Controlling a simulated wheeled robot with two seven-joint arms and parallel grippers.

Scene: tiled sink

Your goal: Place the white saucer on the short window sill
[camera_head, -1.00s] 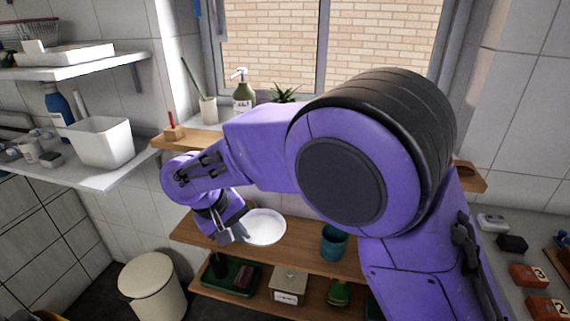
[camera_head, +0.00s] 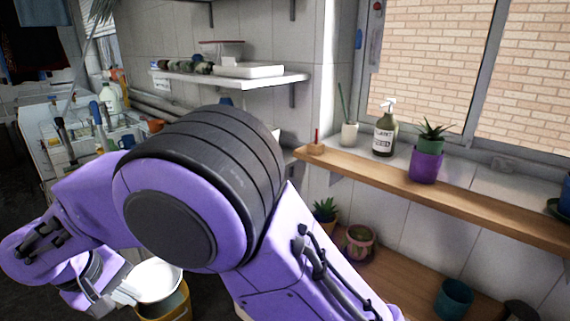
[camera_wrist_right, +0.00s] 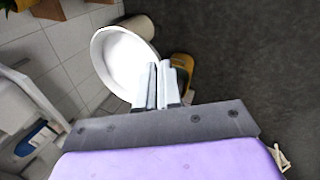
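The white saucer (camera_head: 155,280) is at the lower left of the head view, in the air in front of a yellow bucket. My right gripper (camera_head: 120,297) is at its left edge. In the right wrist view the saucer (camera_wrist_right: 122,62) is tilted, and the gripper's two fingers (camera_wrist_right: 160,88) are close together at its rim, shut on it. A wooden window sill (camera_head: 490,207) runs under the window at the right, well away from the saucer. My left gripper is out of view.
The spray bottle (camera_head: 385,130) and purple pot (camera_head: 425,165) take up part of the sill; bare wood lies to their right. A lower wooden shelf holds a teal cup (camera_head: 454,299) and a pink pot (camera_head: 358,241). The yellow bucket (camera_head: 178,306) stands below the saucer.

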